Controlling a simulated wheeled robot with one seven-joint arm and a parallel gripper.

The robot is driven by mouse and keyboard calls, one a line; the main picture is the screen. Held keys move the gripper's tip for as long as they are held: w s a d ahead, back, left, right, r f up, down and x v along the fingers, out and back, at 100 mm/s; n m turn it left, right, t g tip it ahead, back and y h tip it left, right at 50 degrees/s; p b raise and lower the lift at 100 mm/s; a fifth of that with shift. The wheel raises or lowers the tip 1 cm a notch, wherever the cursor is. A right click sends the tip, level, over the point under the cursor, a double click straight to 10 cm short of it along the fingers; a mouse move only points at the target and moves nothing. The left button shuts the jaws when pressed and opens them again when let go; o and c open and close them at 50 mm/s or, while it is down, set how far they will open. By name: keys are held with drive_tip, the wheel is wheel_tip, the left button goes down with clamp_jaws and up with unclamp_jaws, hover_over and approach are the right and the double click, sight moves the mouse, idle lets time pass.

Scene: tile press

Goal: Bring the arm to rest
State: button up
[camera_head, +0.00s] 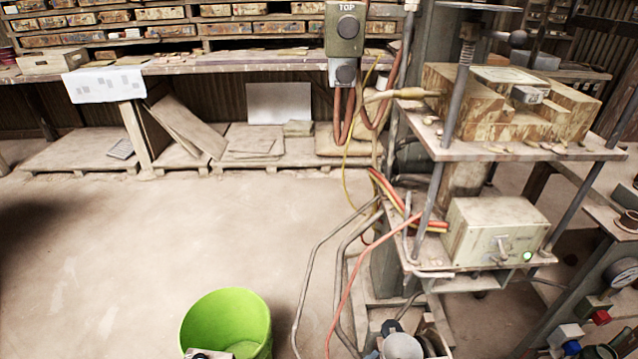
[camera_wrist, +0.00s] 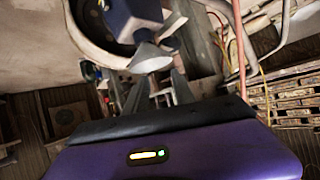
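My gripper (camera_wrist: 158,92) shows in the wrist view, past its purple housing (camera_wrist: 180,152) with a small lit display. Two dark grey fingers stand apart with a gap between them, and I see nothing held. A pale cone-shaped part under a dark blue body (camera_wrist: 135,20) lies beyond the fingertips; I cannot tell what it is. In the head view I cannot make out my gripper for sure.
In the head view the tile press (camera_head: 520,150) stands at right, with a beige switch box (camera_head: 495,232). Hoses and cables hang beside it. A control box (camera_head: 345,30) hangs top centre. A green bucket (camera_head: 228,318) stands at the bottom. The floor (camera_head: 150,240) left of centre is clear.

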drive_tip(key=a+r+n+t+y, duration=0.1)
drive_tip(key=a+n+t+y, duration=0.2)
drive_tip(key=a+n+y, duration=0.35)
drive_tip(key=s+r+n+t+y+p, duration=0.1)
drive_tip(key=s+r+n+y+p, duration=0.1)
drive_tip(key=s+r+n+y, duration=0.4)
drive_tip(key=s+d+r+m+h+p, duration=0.1)
drive_tip(key=s+d+r+p, duration=0.1)
drive_tip(key=s+d+r, duration=0.2)
drive_tip(key=s+d+r+m+t+h+p, duration=0.1)
drive_tip(key=s+d+r, duration=0.4)
drive_tip(key=s, duration=0.6)
drive_tip(key=s+d+r+m+h+p, duration=0.1)
drive_tip(key=s+d+r+h+p, duration=0.1)
drive_tip(key=s+d+r, duration=0.2)
drive_tip(key=s+r, duration=0.2)
drive_tip(key=s, duration=0.2)
drive_tip(key=shift+d+r+t+h+p, duration=0.3)
drive_tip(key=shift+r+t+h, duration=0.05)
drive_tip(key=shift+r+t, duration=0.05)
